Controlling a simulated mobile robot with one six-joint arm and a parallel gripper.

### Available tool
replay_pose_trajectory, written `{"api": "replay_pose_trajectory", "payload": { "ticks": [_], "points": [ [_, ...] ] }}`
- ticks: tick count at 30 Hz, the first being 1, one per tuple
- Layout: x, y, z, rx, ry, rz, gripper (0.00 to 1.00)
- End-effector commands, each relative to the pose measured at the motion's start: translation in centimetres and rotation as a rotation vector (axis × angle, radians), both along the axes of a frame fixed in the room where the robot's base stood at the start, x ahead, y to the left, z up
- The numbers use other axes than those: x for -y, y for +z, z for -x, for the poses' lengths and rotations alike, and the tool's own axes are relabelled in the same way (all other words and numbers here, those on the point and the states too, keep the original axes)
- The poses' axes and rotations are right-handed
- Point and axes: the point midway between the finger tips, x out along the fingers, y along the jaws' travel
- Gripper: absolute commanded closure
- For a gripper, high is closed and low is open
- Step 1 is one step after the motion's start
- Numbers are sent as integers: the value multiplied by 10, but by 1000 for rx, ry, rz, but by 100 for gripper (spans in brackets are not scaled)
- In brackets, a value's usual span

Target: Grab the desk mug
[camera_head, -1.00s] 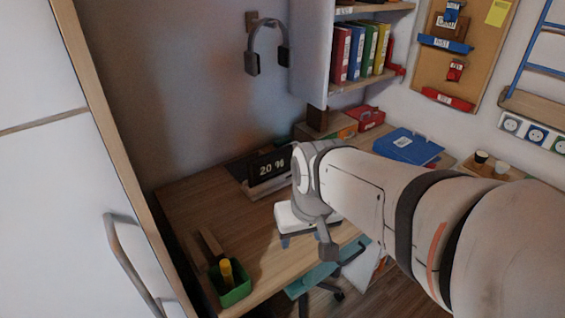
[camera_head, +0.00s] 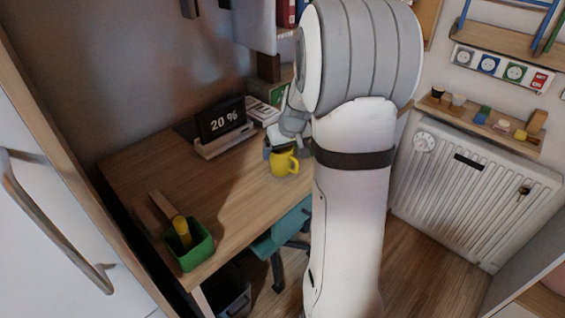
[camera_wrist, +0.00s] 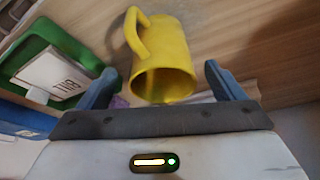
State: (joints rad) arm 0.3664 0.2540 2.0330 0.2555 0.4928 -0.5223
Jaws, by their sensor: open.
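The yellow desk mug (camera_head: 283,163) stands on the wooden desk (camera_head: 150,165), to the right of the display reading 20 %. In the wrist view the mug (camera_wrist: 163,62) shows its opening toward the camera and its handle at the upper left. My gripper (camera_wrist: 160,72) is open, with one blue finger on each side of the mug; whether either finger touches it I cannot tell. In the head view my arm hides most of the gripper, just behind and above the mug.
The display (camera_head: 221,121) stands left of the mug. A green pot (camera_head: 190,246) with a yellow item sits at the desk's near left corner. A green item with a white label (camera_wrist: 55,72) lies left of the gripper. A teal chair (camera_head: 272,243) stands below the desk edge.

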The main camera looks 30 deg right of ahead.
Motion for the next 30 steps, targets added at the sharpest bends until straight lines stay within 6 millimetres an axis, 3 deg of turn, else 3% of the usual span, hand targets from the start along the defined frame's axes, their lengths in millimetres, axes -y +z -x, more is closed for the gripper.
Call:
{"api": "replay_pose_trajectory", "payload": {
  "ticks": [9,19,30],
  "points": [
    [-1,-43,-15,-3,1,-1,11],
    [-1,-48,-18,0,1,-1,12],
    [-2,-48,-18,0,2,0,42]
  ]
}}
